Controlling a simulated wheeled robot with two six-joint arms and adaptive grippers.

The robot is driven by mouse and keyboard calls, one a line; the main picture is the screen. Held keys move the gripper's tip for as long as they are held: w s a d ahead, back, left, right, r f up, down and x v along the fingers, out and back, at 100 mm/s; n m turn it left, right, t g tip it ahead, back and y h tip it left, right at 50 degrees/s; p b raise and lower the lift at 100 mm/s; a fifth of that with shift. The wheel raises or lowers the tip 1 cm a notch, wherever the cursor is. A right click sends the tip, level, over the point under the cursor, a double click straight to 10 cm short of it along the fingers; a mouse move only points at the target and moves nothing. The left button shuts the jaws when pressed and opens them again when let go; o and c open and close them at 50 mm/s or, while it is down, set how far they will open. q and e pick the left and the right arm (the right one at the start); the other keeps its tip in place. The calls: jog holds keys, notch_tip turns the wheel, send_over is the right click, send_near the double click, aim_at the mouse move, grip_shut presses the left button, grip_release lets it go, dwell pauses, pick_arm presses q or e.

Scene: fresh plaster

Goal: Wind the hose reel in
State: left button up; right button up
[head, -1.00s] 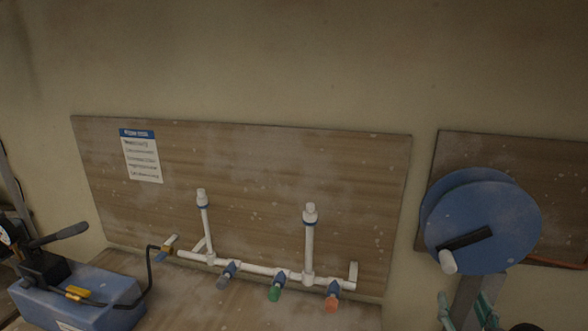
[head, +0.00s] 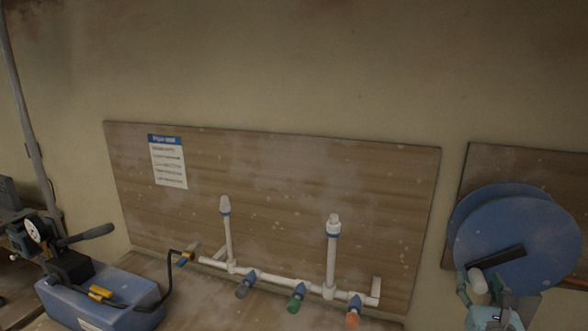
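The hose reel (head: 530,228) has two blue discs and stands at the right in the head view. A black crank arm (head: 497,258) on its front disc points down and left, with a white handle (head: 478,282) at its end. My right gripper (head: 480,287) is at the handle from below, its fingers apart on either side of it. I cannot tell whether they touch it. A bit of orange hose (head: 577,281) shows behind the reel at the right edge. My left gripper is out of view.
White pipework (head: 292,283) with coloured valves runs in front of a wooden board (head: 280,195) left of the reel. A blue pump (head: 105,300) with a gauge and lever stands at the lower left. Another board (head: 492,170) is behind the reel.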

aim_at(511, 234)
grip_shut()
jog(key=r+p, duration=0.1)
jog(key=p, duration=0.1)
jog(key=r+p, duration=0.2)
jog(key=shift+w+a, duration=0.15)
jog(key=shift+a, duration=0.25)
jog(key=shift+w+a+r, duration=0.15)
jog(key=shift+a+r, duration=0.2)
jog(key=shift+r, duration=0.45)
notch_tip(511, 234, up, 4)
jog(key=shift+d+r, duration=0.35)
jog(key=shift+r, duration=0.05)
jog(key=d+r, duration=0.1)
jog(key=r, duration=0.1)
jog(key=s+d+r, duration=0.1)
jog(key=d, duration=0.1)
jog(key=shift+s+r, duration=0.2)
jog(key=shift+r, duration=0.15)
jog(key=shift+d, duration=0.1)
